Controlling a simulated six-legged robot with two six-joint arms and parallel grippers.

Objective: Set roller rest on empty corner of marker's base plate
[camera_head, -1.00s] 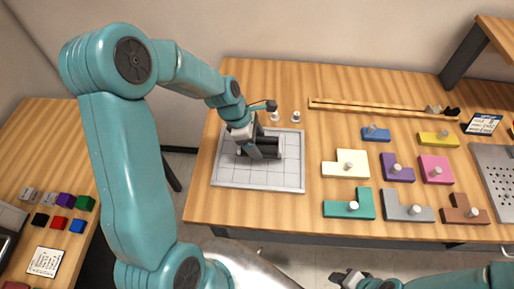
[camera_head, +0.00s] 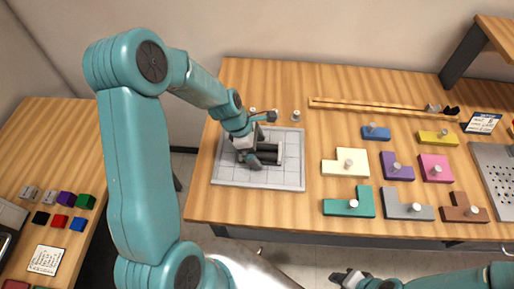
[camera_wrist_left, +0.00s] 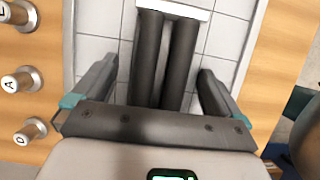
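The roller rest (camera_head: 268,152), with two dark parallel rollers and a white end plate, lies on the pale gridded base plate (camera_head: 230,177) in the head view. In the left wrist view its rollers (camera_wrist_left: 164,60) run between the fingers of my left gripper (camera_wrist_left: 158,92). Gaps with bare tiles show on both sides, so the fingers are open and apart from the rollers. In the head view my left gripper (camera_head: 258,160) is low at the rest's left end and hides part of it. My right gripper (camera_head: 350,278) is at the bottom edge, its opening unclear.
Small lettered cylinders (camera_wrist_left: 22,80) stand on the wood beside the plate. Several coloured blocks with white knobs, such as the cream one (camera_head: 335,166), lie to the right. A wooden rail (camera_head: 370,105) lies at the back. Bare tabletop (camera_head: 260,208) is in front of the plate.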

